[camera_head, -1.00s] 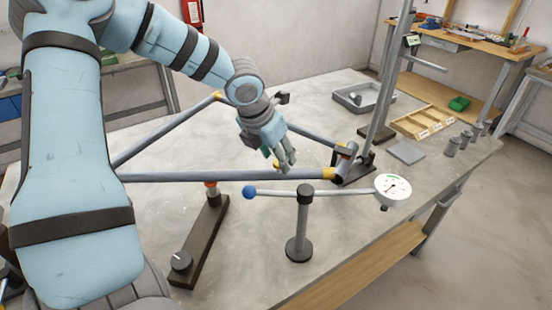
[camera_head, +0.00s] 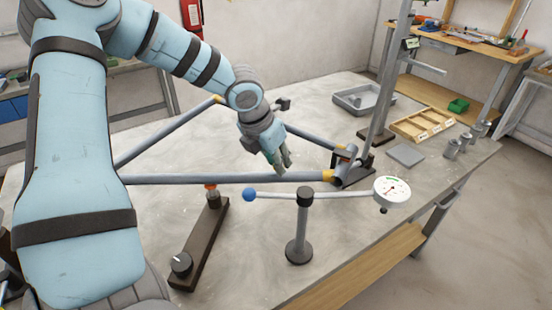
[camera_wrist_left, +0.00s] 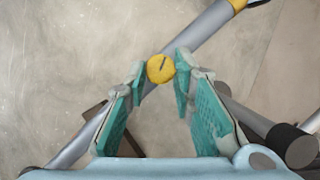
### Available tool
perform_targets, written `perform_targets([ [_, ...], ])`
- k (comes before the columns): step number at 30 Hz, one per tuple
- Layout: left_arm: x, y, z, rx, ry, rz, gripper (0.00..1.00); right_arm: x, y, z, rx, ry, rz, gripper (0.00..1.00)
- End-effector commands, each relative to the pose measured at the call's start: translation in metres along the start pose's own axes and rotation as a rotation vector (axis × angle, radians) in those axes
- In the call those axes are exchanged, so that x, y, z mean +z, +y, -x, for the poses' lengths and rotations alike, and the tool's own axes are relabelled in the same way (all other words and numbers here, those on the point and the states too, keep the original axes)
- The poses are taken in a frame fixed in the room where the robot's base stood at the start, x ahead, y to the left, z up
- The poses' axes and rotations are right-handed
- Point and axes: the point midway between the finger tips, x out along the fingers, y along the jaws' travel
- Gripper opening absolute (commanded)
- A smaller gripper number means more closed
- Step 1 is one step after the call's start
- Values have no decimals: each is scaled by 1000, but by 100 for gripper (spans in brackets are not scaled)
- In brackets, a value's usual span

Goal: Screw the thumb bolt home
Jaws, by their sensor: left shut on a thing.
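The thumb bolt has a round yellow head with a dark slot across it, seen in the left wrist view (camera_wrist_left: 161,69). It sits over the grey front tube (camera_wrist_left: 205,38) of the frame. My left gripper (camera_head: 282,164) points down at this tube (camera_head: 235,179) in the head view. In the left wrist view my left gripper (camera_wrist_left: 160,75) has its green-padded fingers on both sides of the yellow head, shut on it. The bolt's shank and its hole are hidden. My right gripper is not in view.
A dial gauge (camera_head: 392,190) on a rod with a blue ball (camera_head: 249,195) and a dark post (camera_head: 300,230) stand just in front of the tube. A dark clamp base (camera_head: 203,245) is at left. A wooden tray (camera_head: 423,124) and grey bin (camera_head: 362,99) lie farther back.

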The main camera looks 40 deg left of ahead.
Motion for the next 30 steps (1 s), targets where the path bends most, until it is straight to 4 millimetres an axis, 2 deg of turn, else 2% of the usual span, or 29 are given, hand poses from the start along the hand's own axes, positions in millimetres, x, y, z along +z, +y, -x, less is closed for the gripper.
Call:
perform_targets([
  [8,1,2,2,-59,0,-137,0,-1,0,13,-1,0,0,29],
  [17,2,5,1,-162,-1,-382,0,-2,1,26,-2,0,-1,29],
  [23,2,7,-2,-232,-2,-558,0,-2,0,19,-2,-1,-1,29],
  [30,3,8,-5,-317,-2,-771,0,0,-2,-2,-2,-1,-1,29],
])
